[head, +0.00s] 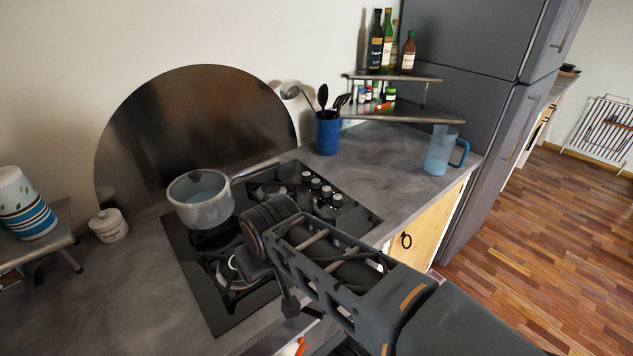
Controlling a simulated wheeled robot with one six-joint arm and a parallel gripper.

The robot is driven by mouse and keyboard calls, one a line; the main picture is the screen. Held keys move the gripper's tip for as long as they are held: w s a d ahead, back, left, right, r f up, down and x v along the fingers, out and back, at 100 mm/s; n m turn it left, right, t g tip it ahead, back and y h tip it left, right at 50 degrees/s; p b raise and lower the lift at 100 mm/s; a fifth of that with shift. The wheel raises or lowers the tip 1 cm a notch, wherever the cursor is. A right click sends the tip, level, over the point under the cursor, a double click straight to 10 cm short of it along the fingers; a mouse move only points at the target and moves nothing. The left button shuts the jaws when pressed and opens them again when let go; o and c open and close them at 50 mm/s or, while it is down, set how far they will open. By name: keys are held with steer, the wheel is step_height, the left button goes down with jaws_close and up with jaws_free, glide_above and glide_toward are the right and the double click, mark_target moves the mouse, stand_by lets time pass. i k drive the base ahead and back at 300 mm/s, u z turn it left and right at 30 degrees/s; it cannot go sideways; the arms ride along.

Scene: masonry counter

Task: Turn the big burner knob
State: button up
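The burner knobs stand in a row on the right part of the black cooktop (207,301), dark with pale tops. One knob (326,191) is near the middle of the row; I cannot tell which knob belongs to the big burner. My gripper (252,262) is over the front middle of the cooktop, left of and nearer than the knobs, apart from them in the picture. My arm reaches in from the lower right and hides part of the cooktop. The fingers are dark and partly hidden by my wrist, so their opening is unclear.
A grey pot (203,214) with its handle pointing right sits on the back left burner. A blue utensil holder (327,135) and a blue jug (440,152) stand behind. A corner shelf (400,116) holds bottles and jars. The counter right of the cooktop (390,195) is clear.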

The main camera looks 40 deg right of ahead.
mark_target(315, 184)
steer(key=z, duration=0.45)
steer(key=k, duration=1.05)
steer(key=z, duration=1.5)
steer(key=i, duration=1)
steer(key=u, duration=0.95)
steer(key=i, duration=0.55)
steer(key=u, duration=0.6)
